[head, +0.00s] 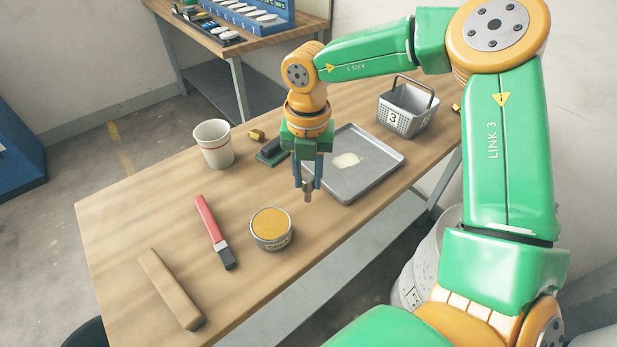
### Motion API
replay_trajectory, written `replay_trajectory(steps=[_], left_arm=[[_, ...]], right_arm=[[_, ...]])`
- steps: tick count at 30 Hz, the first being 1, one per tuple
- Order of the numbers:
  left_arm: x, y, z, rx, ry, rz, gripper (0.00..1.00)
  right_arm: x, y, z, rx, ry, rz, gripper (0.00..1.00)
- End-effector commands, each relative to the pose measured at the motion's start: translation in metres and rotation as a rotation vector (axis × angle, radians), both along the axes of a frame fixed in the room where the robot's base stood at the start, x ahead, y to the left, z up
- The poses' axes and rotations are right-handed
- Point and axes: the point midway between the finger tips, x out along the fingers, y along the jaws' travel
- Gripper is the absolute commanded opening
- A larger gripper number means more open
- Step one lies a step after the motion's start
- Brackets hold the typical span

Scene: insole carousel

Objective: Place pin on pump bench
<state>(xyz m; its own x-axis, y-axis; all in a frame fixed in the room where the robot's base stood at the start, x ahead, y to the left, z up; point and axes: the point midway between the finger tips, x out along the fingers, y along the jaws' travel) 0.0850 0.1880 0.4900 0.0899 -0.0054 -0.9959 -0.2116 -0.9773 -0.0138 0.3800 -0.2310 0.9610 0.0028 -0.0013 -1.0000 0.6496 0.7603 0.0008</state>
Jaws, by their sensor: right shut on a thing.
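My right gripper (308,184), at the end of the green and orange arm, points down over the wooden bench (125,225). It is shut on a small brownish-grey piece, seemingly the pin (307,194), which sticks out below the blue fingertips. The pin looks upright and seems to be held above the bench top, though the exact gap is hard to tell. It is left of the grey tray's near edge and right of the round tin. No label shows whether this is the pump bench. My left gripper is out of view.
A grey tray (375,182) with a pale spill, a basket (408,110) marked 3, a white cup (214,145), a tin (271,228), a red-handled brush (209,222) and a wooden bar (165,285) occupy the bench. A second table (265,36) stands behind.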

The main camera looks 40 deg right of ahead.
Motion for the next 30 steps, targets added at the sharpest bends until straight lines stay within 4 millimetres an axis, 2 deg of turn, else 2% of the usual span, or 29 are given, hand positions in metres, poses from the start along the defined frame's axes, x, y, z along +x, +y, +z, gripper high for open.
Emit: replay_trajectory(steps=[1, 4, 16, 17, 20, 28, 30], left_arm=[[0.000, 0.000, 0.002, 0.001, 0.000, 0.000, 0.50], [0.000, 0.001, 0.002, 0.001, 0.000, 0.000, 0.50], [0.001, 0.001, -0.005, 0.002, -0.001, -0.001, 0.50], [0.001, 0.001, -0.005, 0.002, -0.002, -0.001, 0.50], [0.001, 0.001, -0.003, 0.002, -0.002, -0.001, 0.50], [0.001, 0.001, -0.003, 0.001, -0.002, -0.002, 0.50], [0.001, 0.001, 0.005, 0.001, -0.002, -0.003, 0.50]], right_arm=[[-0.002, 0.000, -0.010, 0.000, 0.006, 0.001, 0.00], [-0.002, 0.000, -0.023, 0.001, 0.004, 0.001, 0.00], [-0.002, 0.000, -0.029, 0.001, 0.002, 0.000, 0.00], [-0.002, 0.000, -0.028, 0.001, 0.002, 0.000, 0.33], [-0.002, 0.000, -0.027, 0.001, 0.003, 0.000, 0.60], [-0.002, 0.000, -0.026, 0.001, 0.003, 0.000, 0.61], [-0.002, 0.000, -0.020, 0.002, 0.004, 0.000, 0.61]])
